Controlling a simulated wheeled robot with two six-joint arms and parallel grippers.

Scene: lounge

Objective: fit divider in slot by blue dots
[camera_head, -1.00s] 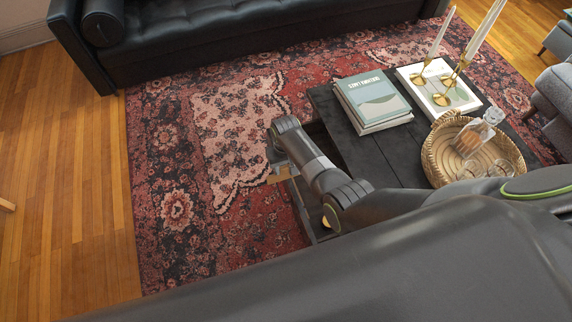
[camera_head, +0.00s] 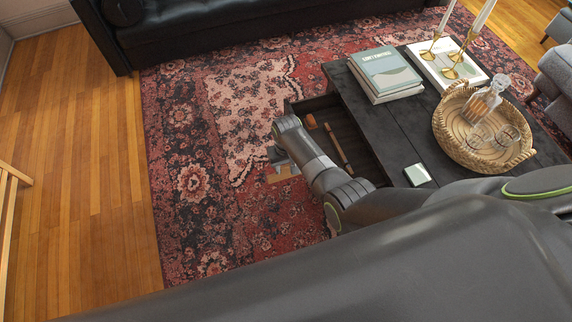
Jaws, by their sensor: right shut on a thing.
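My right gripper (camera_head: 279,157) hangs over the rug at the left end of the table and is partly hidden by its own arm. It is shut on a small tan, wood-coloured piece (camera_head: 284,173), which looks like the divider; only a little of it shows. The open drawer (camera_head: 348,128) sticks out from the left side of the dark table, just right of the gripper. A brown stick (camera_head: 337,144) and a small orange-brown item (camera_head: 311,122) lie in it. My arm hides the drawer's near part. I see no blue dots or slot. My left gripper is not in view.
The dark coffee table (camera_head: 408,118) carries books (camera_head: 386,73), brass candlesticks (camera_head: 455,60), a woven tray (camera_head: 446,136) with a decanter (camera_head: 485,100) and glasses, and a small pale square item (camera_head: 417,175). A black sofa (camera_head: 200,25) stands behind. The patterned rug (camera_head: 185,180) at left is clear.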

